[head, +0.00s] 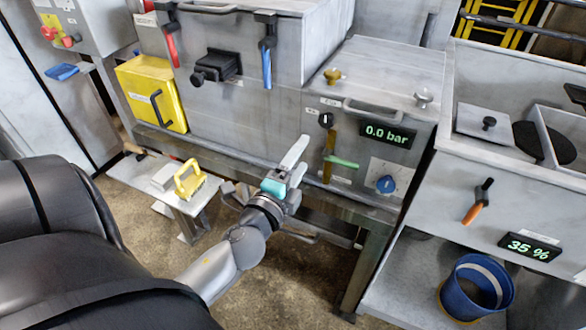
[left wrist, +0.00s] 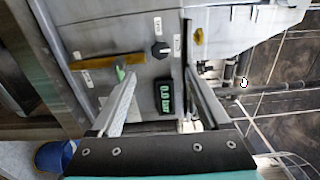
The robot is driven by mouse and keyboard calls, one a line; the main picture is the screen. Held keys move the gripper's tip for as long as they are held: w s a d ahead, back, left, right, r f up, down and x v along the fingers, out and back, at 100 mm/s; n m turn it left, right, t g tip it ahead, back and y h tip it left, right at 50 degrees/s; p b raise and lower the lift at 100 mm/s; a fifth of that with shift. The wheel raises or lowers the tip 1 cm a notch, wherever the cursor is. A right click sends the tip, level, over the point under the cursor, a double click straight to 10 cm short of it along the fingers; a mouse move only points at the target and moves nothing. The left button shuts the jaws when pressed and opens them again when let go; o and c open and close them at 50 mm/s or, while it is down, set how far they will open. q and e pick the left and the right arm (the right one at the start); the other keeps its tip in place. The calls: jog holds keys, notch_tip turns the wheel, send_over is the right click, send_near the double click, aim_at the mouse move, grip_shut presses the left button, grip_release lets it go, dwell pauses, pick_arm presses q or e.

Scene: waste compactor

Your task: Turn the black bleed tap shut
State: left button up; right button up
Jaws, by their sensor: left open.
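The black bleed tap (head: 326,120) is a small round knob on the grey front panel, left of the green "0.0 bar" display (head: 388,134). It also shows in the left wrist view (left wrist: 161,50), with a pale mark on it, between the lines of my two fingers. My left gripper (head: 298,155) is open and empty. In the head view it appears below and left of the tap, in front of the panel. The fingers look apart from the tap. My right gripper is not in view.
Below the tap are a brass pipe (head: 329,150) with a green lever (head: 342,162) and a blue knob (head: 386,184). A bar handle (head: 372,108) juts out above the display. A blue bucket (head: 478,285) stands lower right.

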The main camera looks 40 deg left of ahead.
pick_arm(q)
jog(key=shift+v, duration=1.55)
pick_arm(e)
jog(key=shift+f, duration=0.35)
